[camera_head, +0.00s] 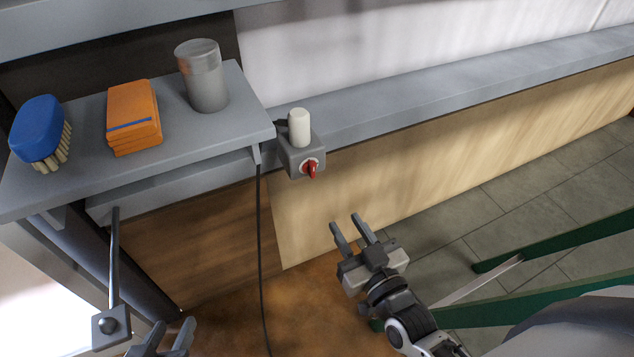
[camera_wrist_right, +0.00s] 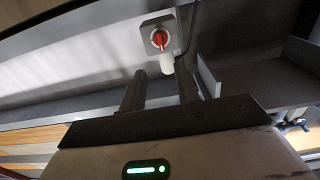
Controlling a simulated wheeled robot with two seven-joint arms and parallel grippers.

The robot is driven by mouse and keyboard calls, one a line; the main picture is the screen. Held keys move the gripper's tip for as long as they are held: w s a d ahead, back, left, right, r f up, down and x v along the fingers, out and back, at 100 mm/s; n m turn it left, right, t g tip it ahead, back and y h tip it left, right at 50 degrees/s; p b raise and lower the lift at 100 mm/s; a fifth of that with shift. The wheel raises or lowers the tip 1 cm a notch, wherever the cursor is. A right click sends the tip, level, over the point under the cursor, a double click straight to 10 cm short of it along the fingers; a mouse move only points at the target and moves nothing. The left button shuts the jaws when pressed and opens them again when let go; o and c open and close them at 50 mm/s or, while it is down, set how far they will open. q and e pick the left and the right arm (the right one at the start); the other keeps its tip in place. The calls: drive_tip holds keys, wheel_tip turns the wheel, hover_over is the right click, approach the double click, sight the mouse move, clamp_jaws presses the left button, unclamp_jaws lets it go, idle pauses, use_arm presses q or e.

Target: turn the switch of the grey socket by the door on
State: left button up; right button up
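The grey socket (camera_head: 292,158) is fixed at the right end of the shelf, with a white plug (camera_head: 299,127) standing in its top. A red rotary switch (camera_head: 311,168) on a pale disc is on its front; its handle looks about upright. In the right wrist view the red switch (camera_wrist_right: 159,39) shows beyond the fingers, with the white plug (camera_wrist_right: 167,65) below it. My right gripper (camera_head: 348,222) is open and empty, below and right of the socket, apart from it. My left gripper (camera_head: 172,326) is at the bottom edge, partly cut off; its fingers look apart.
The grey shelf (camera_head: 75,178) holds a blue brush (camera_head: 37,125), an orange stack (camera_head: 134,115) and a grey canister (camera_head: 203,78). A black cable (camera_head: 261,240) hangs below. A metal rod (camera_head: 114,260) stands near my left gripper. Green bars (camera_head: 560,238) lie at right.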

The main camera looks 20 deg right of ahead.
sight(314, 173)
drive_tip(key=w, duration=0.9)
drive_tip(key=w+a+b, duration=0.1)
drive_tip(key=w, duration=0.4)
clamp_jaws()
